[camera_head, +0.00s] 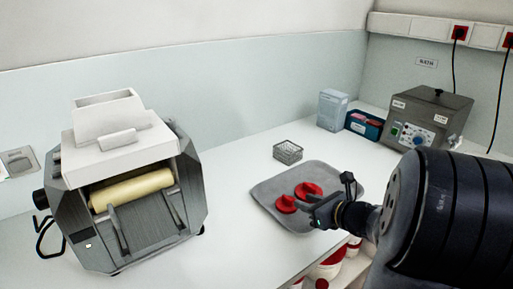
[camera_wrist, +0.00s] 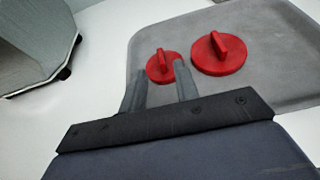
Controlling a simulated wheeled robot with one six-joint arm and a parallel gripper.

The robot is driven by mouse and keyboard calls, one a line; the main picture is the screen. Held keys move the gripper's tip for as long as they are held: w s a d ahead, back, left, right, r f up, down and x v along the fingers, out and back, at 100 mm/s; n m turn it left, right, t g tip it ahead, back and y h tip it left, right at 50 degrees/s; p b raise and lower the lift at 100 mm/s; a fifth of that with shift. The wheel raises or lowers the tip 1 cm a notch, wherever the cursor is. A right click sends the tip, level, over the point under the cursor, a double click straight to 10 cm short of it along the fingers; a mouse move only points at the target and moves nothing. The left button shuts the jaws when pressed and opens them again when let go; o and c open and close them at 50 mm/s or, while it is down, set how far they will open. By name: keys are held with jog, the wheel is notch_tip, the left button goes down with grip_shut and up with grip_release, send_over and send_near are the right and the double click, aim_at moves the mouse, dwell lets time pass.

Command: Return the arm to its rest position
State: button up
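My gripper (camera_head: 318,210) hovers over the near right part of a grey tray (camera_head: 262,194), beside two red lids. In the wrist view the two grey fingers (camera_wrist: 161,85) are apart with a gap between them, and no object shows held in it. The smaller red lid (camera_wrist: 160,67) lies just beyond the fingertips, and one fingertip overlaps its edge in the picture. The larger red lid (camera_wrist: 219,54) lies to its right on the tray. In the head view the small lid (camera_head: 286,205) and large lid (camera_head: 308,190) lie left of and behind my gripper.
The mill (camera_head: 125,190) with a cream roller stands on the counter at left. A pale box (camera_head: 333,108), a blue box (camera_head: 362,125) and a bath unit (camera_head: 428,117) stand at the back right. Red-and-white containers (camera_head: 330,264) show below the counter edge.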

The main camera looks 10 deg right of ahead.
aim_at(281, 198)
jog(key=x, duration=1.1)
jog(key=shift+a+f+b, duration=0.1)
jog(key=shift+f+b, duration=0.1)
jog(key=shift+b, duration=0.2)
jog(key=shift+r, duration=0.25)
jog(key=shift+r+p, duration=0.4)
jog(key=shift+r, duration=0.85)
jog(key=shift+f, duration=0.1)
